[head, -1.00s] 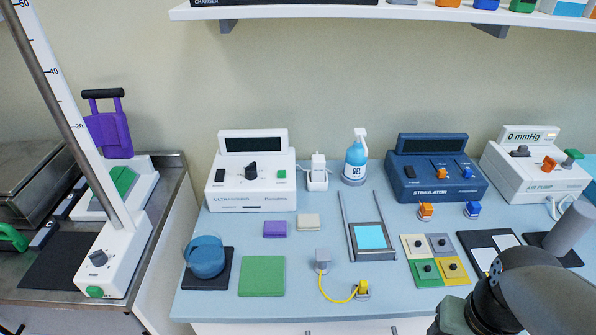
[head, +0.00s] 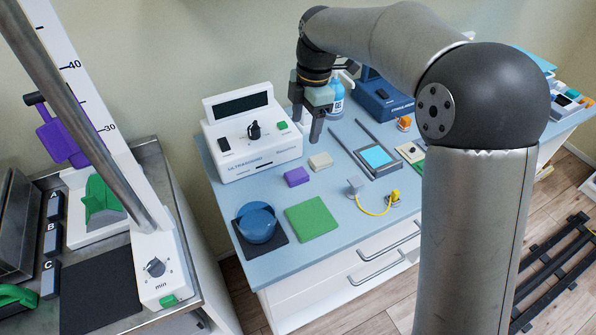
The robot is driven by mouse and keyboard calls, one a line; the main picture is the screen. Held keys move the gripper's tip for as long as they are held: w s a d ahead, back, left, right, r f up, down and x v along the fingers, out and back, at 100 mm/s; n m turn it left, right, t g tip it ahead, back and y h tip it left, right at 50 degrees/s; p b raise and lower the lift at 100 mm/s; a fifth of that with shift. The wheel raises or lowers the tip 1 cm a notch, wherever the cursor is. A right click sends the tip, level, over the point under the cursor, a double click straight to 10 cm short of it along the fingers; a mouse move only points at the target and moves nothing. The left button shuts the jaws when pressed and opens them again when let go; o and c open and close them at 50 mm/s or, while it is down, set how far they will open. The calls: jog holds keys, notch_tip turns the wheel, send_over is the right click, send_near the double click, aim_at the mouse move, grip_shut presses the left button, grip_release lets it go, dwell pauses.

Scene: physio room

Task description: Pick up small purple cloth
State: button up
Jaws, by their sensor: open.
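My gripper (head: 308,136) hangs pointing down above the counter, behind and slightly right of the purple cloth. It is open, with nothing seen between its fingers, and apart from the cloth.
The ultrasound unit (head: 251,136) stands close to the left of my gripper. A yellow cable (head: 378,208) and a framed cyan pad (head: 376,157) lie to the right. My arm hides much of the right side.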

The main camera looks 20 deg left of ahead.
jog(key=p, duration=0.1)
send_over(296, 174)
jog(key=d, duration=0.1)
notch_tip(296, 174, down, 11)
jog(key=shift+w+r, duration=0.1)
jog(key=shift+r, duration=0.05)
jog(key=shift+a+f+p, duration=0.2)
jog(key=shift+f+p, duration=0.25)
jog(key=shift+f, duration=0.9)
jog(key=shift+a+f+p, duration=0.2)
jog(key=shift+f+p, duration=0.2)
jog(key=shift+f, duration=0.95)
jog(key=c, duration=1.1)
